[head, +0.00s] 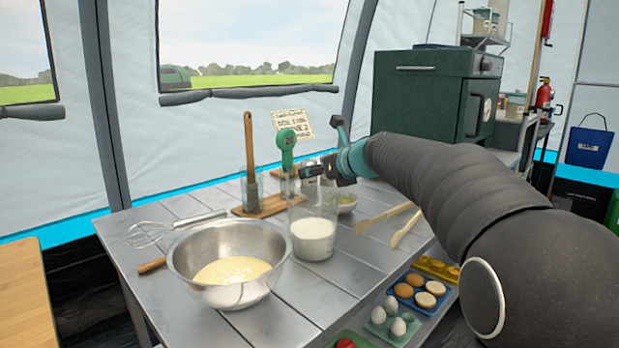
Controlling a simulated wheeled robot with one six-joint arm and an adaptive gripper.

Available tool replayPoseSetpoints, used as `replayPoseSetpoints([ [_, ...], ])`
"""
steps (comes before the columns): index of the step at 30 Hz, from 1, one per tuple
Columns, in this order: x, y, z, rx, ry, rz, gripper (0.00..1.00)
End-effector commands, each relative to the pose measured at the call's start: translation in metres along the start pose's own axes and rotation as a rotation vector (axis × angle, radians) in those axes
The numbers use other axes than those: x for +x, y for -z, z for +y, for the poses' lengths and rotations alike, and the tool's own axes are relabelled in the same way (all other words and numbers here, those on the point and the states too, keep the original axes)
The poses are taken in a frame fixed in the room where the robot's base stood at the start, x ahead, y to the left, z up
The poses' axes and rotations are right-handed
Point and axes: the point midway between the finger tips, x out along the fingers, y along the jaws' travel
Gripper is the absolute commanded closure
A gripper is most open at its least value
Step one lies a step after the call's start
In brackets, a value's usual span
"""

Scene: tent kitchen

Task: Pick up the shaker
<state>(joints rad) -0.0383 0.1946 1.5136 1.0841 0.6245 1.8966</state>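My gripper (324,146) is above the far part of the grey table (190,206), behind the tall glass of white liquid. Its fingers look spread, one pointing up and one to the left, with nothing seen between them. A small greyish object (310,182) shows just below the fingers, partly hidden by the gripper and the glass. It may be the shaker, but I cannot tell for sure. No other shaker is clear in view.
The tall glass (314,228) and a metal bowl of batter (188,262) stand in front. A whisk (160,230) lies left. A wooden stand (262,207) holds utensils behind. Wooden tools (384,216) lie right. Egg trays (392,318) sit lower at the right.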

Motion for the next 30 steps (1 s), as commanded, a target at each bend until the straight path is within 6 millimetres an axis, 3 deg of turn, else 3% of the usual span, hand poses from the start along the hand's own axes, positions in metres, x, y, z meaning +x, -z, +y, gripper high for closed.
replayPoseSetpoints([
  [6,0.031,0.000,-0.002,0.000,-0.002,0.002,0.43],
  [16,0.038,-0.001,-0.002,-0.001,0.000,0.001,0.43],
  [17,0.038,-0.001,-0.002,0.000,0.000,0.001,0.46],
  [23,0.038,-0.001,-0.002,0.000,0.000,0.001,0.94],
  [30,0.037,-0.001,-0.002,0.000,0.000,0.000,0.94],
])
